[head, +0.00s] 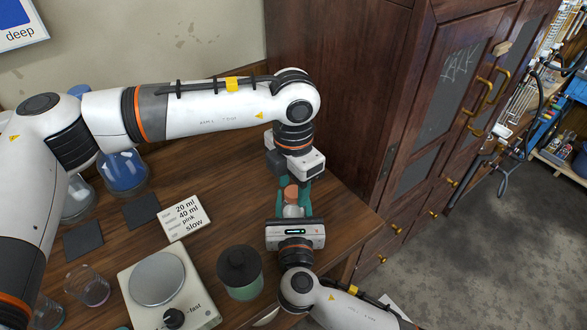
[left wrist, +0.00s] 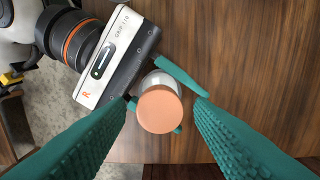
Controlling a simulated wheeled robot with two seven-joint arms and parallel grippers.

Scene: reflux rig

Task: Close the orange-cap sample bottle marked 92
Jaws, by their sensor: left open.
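The orange-cap sample bottle (head: 291,210) stands near the right edge of the wooden table, with its orange cap (head: 291,193) on top. No marking is readable on it. In the left wrist view the round cap (left wrist: 160,111) faces the camera, with the pale bottle body (left wrist: 160,80) partly showing behind it. My left gripper (head: 291,186) points down over the bottle. Its teal fingers are open on either side of the cap, with gaps visible. My right gripper (left wrist: 158,98) comes from the side, and its teal fingers appear closed around the bottle body below the cap.
A balance-like device (head: 200,304) with a round plate and knob stands at the front. A dark-lidded jar (head: 240,273) stands beside it. A note card (head: 184,216), dark mats (head: 141,211) and glassware (head: 88,287) lie left. A wooden cabinet (head: 350,90) rises behind the table's right end.

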